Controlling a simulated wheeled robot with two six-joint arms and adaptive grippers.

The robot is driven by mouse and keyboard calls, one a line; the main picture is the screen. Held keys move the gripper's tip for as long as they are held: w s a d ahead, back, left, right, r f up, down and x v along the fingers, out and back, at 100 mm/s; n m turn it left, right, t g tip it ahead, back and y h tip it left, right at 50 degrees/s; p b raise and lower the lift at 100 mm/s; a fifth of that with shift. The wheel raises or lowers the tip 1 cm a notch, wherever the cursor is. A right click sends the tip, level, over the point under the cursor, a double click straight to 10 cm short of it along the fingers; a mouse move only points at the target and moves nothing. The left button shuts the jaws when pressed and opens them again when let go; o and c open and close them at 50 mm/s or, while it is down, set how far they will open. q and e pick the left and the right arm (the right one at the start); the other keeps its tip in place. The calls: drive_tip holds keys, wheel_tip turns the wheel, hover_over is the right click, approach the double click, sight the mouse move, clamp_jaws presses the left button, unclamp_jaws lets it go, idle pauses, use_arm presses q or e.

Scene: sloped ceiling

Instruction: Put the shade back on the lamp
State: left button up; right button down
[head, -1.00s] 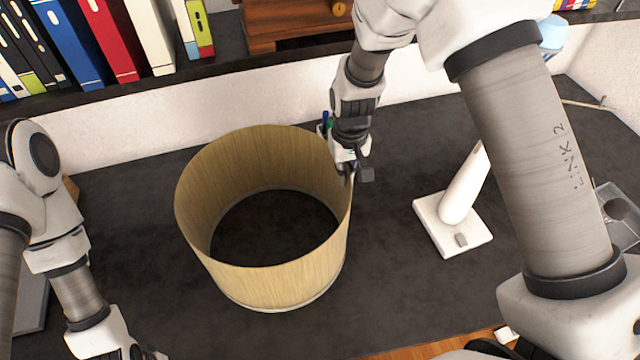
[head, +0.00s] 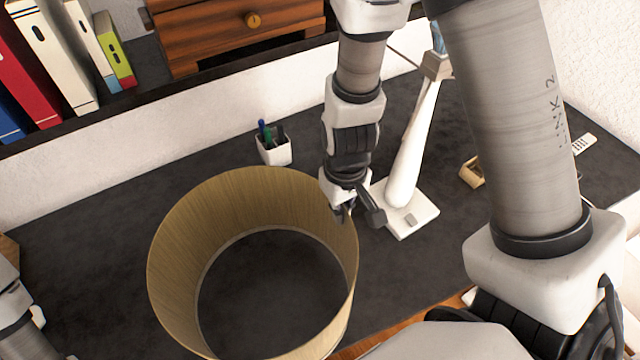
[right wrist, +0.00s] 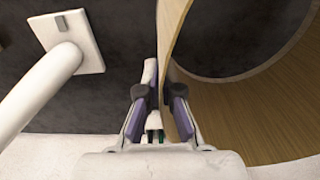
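The shade (head: 178,255) is an open wood-veneer drum in the head view, left of the lamp. My right gripper (head: 356,214) is at its right rim, shut on the wall. In the right wrist view, the shade (right wrist: 235,105) has its wall between the two fingers (right wrist: 160,95). The lamp (head: 408,150) has a white slanted stem on a square white base (head: 422,218), just right of the gripper. It also shows in the right wrist view (right wrist: 45,85). My left gripper is out of view; only part of that arm shows.
A white pen cup (head: 274,152) stands behind the shade. A small wooden item (head: 472,172) lies right of the lamp. Binders (head: 55,60) and a wooden drawer unit (head: 235,32) stand on the ledge at the back. The dark desk (head: 100,215) is clear to the left.

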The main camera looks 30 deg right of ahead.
drive_tip(key=r+p, duration=0.5)
drive_tip(key=shift+s+r, duration=0.2)
drive_tip(key=shift+r, duration=0.5)
wheel_tip(320, 180, up, 10)
drive_tip(key=shift+f+p, duration=0.2)
drive_tip(key=shift+p, duration=0.25)
